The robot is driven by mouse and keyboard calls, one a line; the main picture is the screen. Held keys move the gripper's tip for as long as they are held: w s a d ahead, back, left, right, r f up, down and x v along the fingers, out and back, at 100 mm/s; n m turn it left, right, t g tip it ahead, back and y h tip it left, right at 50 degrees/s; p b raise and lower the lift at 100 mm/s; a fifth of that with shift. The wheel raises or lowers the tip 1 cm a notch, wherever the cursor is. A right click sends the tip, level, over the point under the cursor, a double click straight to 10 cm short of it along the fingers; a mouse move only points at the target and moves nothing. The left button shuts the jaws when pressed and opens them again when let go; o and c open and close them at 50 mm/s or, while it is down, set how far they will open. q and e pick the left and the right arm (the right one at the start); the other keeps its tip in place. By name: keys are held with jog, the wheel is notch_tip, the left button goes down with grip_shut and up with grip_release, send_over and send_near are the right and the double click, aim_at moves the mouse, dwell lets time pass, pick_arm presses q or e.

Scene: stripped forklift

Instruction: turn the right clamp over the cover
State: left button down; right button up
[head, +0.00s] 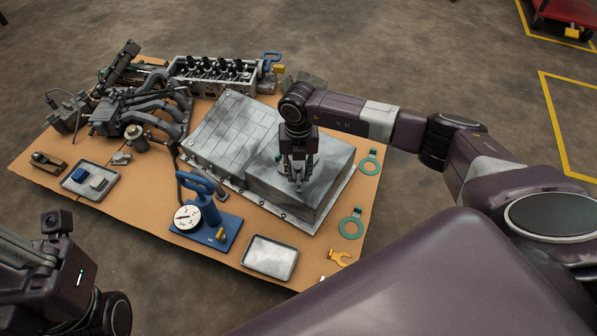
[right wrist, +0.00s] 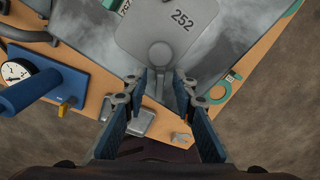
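A grey cover plate (right wrist: 180,22) marked 252 shows in the right wrist view. A short grey clamp (right wrist: 160,54) with a rounded end lies at its near edge. My right gripper (right wrist: 160,84) is open, with one finger on each side of the clamp's stem and a gap beside each. In the head view my right gripper (head: 297,178) points down over the raised metal housing (head: 325,160) and hides most of the cover and clamp. My left arm shows at the lower left of the head view; its fingers are not visible.
A blue stand with a gauge (head: 188,217) is left of my right gripper. Engine parts (head: 215,72) crowd the back.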

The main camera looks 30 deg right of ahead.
aim_at(299, 175)
notch_tip(299, 175, up, 12)
dwell(0.5)
dwell(0.3)
